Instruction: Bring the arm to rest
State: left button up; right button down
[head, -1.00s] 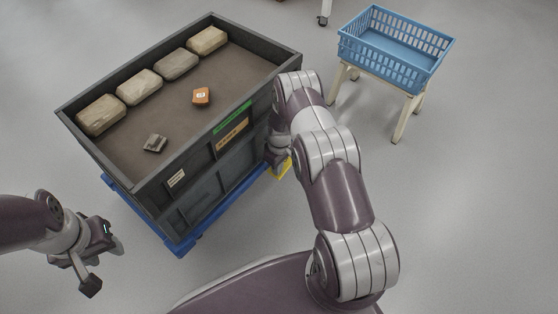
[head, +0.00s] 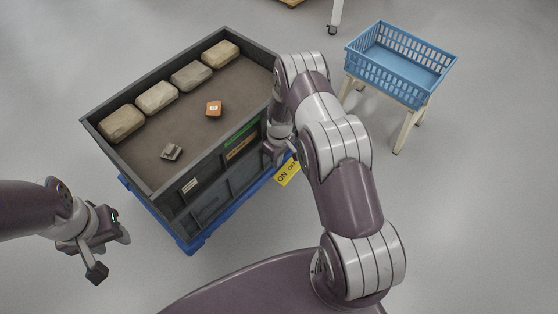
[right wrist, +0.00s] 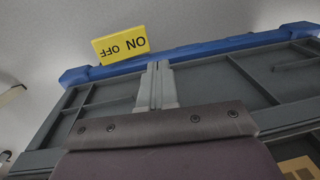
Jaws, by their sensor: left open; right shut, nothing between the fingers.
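My right arm (head: 340,180) reaches forward and bends down at the right side of the dark grey bin (head: 185,205). Its gripper (head: 270,158) is low beside the bin's front wall, partly hidden by the arm. In the right wrist view its fingers (right wrist: 158,85) are shut together with nothing between them, in front of the bin wall. My left gripper (head: 108,252) is open and empty over the floor at the lower left, apart from the bin.
The bin stands on a blue base (head: 190,243) and holds several stone-like blocks (head: 156,97), an orange piece (head: 213,108) and a grey sherd (head: 171,151). A yellow ON OFF sign (head: 287,172) is near the right gripper. A blue basket (head: 400,65) stands on a stand at the right.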

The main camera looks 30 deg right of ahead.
jog(key=shift+a+r, duration=0.1)
jog(key=shift+r, duration=0.25)
dwell(0.3)
